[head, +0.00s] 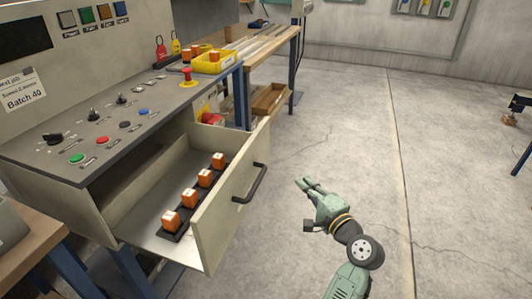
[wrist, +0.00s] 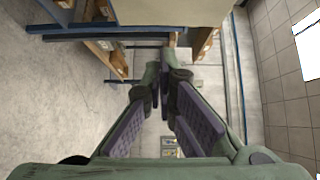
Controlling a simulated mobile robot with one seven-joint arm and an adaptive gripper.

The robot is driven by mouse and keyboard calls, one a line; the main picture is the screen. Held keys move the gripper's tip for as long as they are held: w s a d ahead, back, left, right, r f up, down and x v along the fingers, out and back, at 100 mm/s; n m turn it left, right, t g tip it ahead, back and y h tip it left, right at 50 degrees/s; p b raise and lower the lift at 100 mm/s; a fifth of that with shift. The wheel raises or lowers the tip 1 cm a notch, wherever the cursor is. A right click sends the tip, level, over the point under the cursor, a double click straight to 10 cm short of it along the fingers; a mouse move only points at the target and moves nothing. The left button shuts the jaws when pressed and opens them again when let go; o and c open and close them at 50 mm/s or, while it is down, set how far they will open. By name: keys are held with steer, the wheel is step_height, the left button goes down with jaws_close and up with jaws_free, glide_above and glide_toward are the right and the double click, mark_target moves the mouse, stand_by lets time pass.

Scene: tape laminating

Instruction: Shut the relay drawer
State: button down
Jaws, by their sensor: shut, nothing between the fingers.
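The relay drawer (head: 228,207) is a beige drawer pulled well out of the control console, with a dark bar handle (head: 252,183) on its front. Inside it several orange relays (head: 204,178) stand in a row on a black strip. My gripper (head: 304,182) is to the right of the drawer front, apart from the handle, with its fingers pointing left toward it. It is shut and empty. In the wrist view the fingers (wrist: 168,70) come together at the tips, and a beige surface shows at the top edge.
The console top (head: 120,125) carries buttons, knobs and a red emergency stop. A yellow bin (head: 213,63) sits at its far end. A wooden workbench (head: 265,45) stands behind, and another table edge (head: 30,245) is at lower left. The floor right of the drawer is clear.

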steer(key=shift+s+a+p+x, duration=0.2)
steer(key=shift+a+p+x, duration=0.3)
steer(key=shift+x, duration=1.7)
steer(key=shift+s+a+p+x, duration=0.25)
steer(key=shift+p+x, duration=0.5)
steer(key=shift+x, duration=1.45)
steer(key=shift+s+a+p+x, duration=0.15)
steer(key=shift+a+p+x, duration=0.4)
steer(key=shift+x, duration=1.65)
